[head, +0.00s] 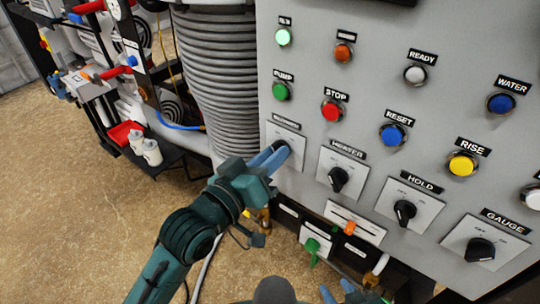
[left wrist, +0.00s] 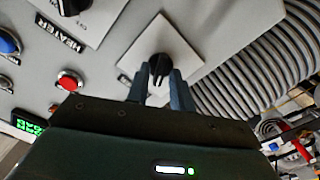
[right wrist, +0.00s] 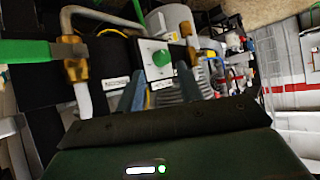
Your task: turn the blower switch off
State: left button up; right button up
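The leftmost rotary switch on the grey panel has a white plate (head: 286,138) with a label too small to read; I take it as the blower switch. My left gripper (head: 277,150) is at this switch and hides its knob in the head view. In the left wrist view, the black knob (left wrist: 160,67) sits between the two blue fingertips (left wrist: 160,72), which stand on either side of it. The fingers look apart, and contact is not clear. My right gripper (right wrist: 159,68) is open and empty, low in front of the panel; it also shows at the bottom of the head view (head: 337,292).
The heater switch (head: 338,179) is just right of the left gripper, with the hold (head: 405,211) and gauge (head: 480,249) switches beyond. The pump button (head: 281,91) and stop button (head: 331,110) are above. A ribbed grey hose (head: 222,85) stands left of the panel.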

pick_arm(q)
jog(key=shift+o, duration=0.7)
pick_arm(e)
jog(key=shift+r, duration=0.2)
pick_arm(q)
jog(key=v, duration=1.3)
pick_arm(e)
jog(key=shift+s+d+f, duration=0.1)
jog(key=shift+s+f, duration=0.05)
jog(key=shift+f, duration=0.1)
pick_arm(q)
jog(key=shift+a, duration=0.1)
pick_arm(e)
jog(key=shift+r, duration=0.15)
